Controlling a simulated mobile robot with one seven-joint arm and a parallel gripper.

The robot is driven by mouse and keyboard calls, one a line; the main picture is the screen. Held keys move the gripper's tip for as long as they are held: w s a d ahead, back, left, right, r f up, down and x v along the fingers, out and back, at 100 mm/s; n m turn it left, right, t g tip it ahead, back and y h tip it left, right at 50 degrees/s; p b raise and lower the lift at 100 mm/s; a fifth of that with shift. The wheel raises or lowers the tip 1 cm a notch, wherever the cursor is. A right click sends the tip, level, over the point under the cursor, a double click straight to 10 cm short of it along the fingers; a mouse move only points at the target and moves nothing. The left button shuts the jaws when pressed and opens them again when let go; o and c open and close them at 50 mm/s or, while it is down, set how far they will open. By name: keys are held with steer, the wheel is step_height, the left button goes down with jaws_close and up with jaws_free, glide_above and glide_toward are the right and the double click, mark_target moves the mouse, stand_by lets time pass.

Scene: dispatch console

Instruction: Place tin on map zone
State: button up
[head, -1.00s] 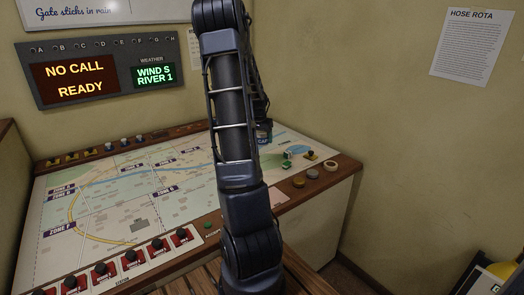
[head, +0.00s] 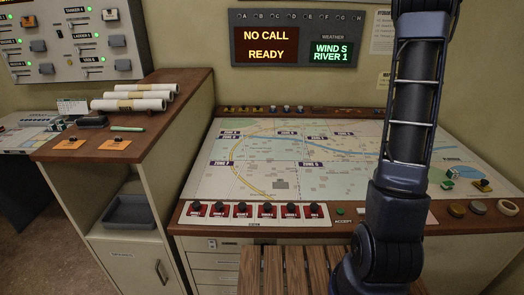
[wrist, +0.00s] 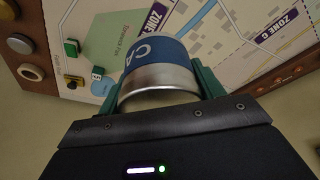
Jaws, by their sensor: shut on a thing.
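The tin (wrist: 158,62), with a blue label reading "CA" and a bare metal end, is held between the green fingers of my gripper (wrist: 157,88) in the wrist view. The map (head: 260,185) covers the sloping console top in the head view, with labelled zones such as Zone F (head: 222,163) and Zone G (head: 312,163). The map (wrist: 215,22) also shows beyond the tin in the wrist view. In the head view my arm hides the gripper and tin. I cannot tell the tin's height above the map.
Red switches (head: 242,210) line the console's front edge. Small green and yellow pieces (head: 482,185) sit at the map's right. A wooden-topped cabinet (head: 160,92) with rolled papers (head: 135,104) stands at left.

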steer(key=w+a+n, duration=0.2)
steer(key=w+a, duration=0.5)
steer(key=a, duration=0.3)
steer(key=n+t+y, duration=0.1)
steer(key=n+y, duration=0.2)
steer(key=n, duration=0.4)
glide_above(282, 148)
steer(key=s, duration=0.1)
step_height(282, 148, down, 20)
steer(key=shift+f, duration=0.15)
steer(key=o, duration=1.1)
